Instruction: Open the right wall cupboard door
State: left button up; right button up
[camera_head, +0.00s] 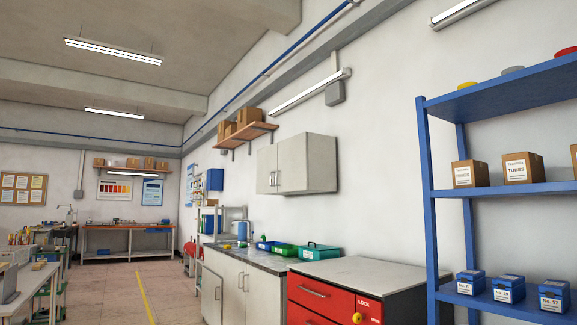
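A pale grey wall cupboard (297,165) hangs on the right wall, above the counter, near the middle of the view. It has two front doors, both shut, with upright bar handles side by side near the middle of the front. The right door (291,165) is the one nearer to me, and its handle (275,178) is at its left edge. The left door (263,171) is farther off and looks narrower. Neither of my grippers shows in this view.
Below the cupboard runs a counter (262,260) with green and blue bins and a teal box (319,251). A red drawer cabinet (325,300) stands nearer. A blue shelf rack (432,200) fills the right side. The floor (120,290) at left, with a yellow line, is open.

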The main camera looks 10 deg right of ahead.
aim_at(292, 171)
jog(key=i, duration=2.8)
jog(key=i+j+z, duration=0.15)
jog(key=i+z, duration=0.25)
jog(key=i, duration=0.2)
jog(key=i+j+z, duration=0.85)
jog(key=i, duration=0.2)
